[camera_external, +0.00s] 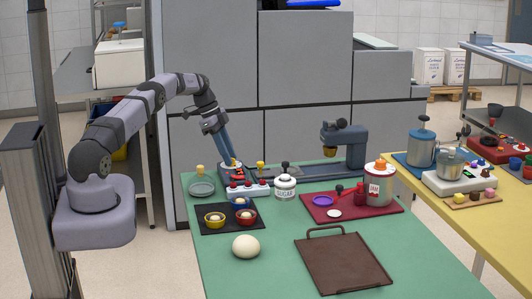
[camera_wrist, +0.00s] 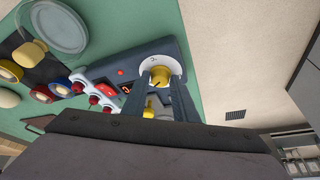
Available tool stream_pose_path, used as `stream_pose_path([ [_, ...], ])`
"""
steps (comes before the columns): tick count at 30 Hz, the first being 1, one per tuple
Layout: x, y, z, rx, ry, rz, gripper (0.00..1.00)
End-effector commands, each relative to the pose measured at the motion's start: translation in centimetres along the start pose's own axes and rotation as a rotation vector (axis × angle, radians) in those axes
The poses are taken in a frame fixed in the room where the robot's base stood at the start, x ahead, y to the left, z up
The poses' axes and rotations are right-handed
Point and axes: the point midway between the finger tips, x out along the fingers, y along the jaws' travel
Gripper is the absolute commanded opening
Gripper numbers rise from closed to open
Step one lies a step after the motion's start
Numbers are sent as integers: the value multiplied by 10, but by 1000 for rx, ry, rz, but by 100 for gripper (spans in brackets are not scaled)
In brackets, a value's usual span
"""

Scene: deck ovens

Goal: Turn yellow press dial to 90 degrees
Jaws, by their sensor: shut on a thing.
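The yellow press dial (camera_wrist: 161,77) sits on a round white plate at one end of the dark press base (camera_wrist: 112,72). In the wrist view my gripper (camera_wrist: 160,79) has its two fingers on either side of the dial, shut on it. A dark pointer mark shows on the dial, but I cannot read its angle. The press head (camera_external: 344,135) stands on the right.
A rack with red-topped pieces (camera_external: 248,189) stands just in front of the press. A grey-green dish (camera_external: 202,188), bowls on a black mat (camera_external: 231,225), a sugar jar (camera_external: 285,187) and a dough ball (camera_external: 246,246) are nearby. Grey panels stand close behind.

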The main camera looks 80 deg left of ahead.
Motion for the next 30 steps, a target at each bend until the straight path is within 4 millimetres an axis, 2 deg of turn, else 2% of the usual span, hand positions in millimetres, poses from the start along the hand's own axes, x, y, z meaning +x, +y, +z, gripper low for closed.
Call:
stream_pose_path([
  [2, 1, 1, 1, -1, -3, 3, 4],
  [3, 1, 1, 2, -1, -3, 3, 36],
  [4, 1, 1, 1, -1, -3, 3, 43],
  [17, -5, 0, 1, -1, -1, 0, 44],
  [30, -61, 0, 1, -1, -2, 0, 44],
])
